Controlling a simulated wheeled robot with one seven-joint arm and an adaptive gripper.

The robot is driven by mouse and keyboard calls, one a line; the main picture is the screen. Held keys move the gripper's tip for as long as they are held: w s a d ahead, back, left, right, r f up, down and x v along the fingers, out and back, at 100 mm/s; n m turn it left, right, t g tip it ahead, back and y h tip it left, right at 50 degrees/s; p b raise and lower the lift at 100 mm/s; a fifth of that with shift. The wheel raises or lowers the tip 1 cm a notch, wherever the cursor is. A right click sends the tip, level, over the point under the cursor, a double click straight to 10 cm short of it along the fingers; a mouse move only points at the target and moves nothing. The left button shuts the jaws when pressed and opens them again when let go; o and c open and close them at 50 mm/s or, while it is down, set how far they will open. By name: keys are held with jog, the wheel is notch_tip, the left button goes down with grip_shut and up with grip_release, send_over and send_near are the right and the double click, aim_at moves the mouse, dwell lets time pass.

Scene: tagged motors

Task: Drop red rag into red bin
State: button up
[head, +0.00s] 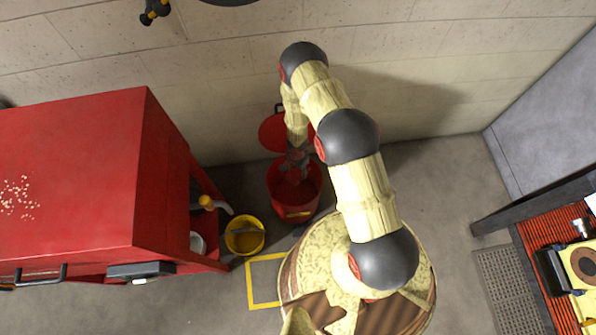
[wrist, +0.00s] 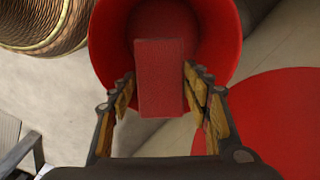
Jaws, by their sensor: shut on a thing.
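The red rag (wrist: 161,98) shows in the wrist view as a flat red rectangle between the two fingers of my gripper (wrist: 159,76). My gripper is shut on it. The red bin (wrist: 228,38) is round and open, and the rag overlaps its opening in that view. In the head view, my gripper (head: 296,160) points down over the red bin (head: 279,198), which stands on the floor near the wall. The rag cannot be clearly told from the bin in the head view. How far it is above or inside the rim is unclear.
A round red lid (head: 270,132) is behind the bin; it also shows in the wrist view (wrist: 285,120). A yellow bucket (head: 245,250) stands left of the bin, next to a large red cabinet (head: 70,180). Open grey floor (head: 450,190) lies to the right.

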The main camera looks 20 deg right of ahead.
notch_tip(320, 180, down, 6)
jog(key=b, duration=0.4)
jog(key=shift+r, duration=0.15)
jog(key=o, duration=1.1)
jog(key=shift+r, duration=3.75)
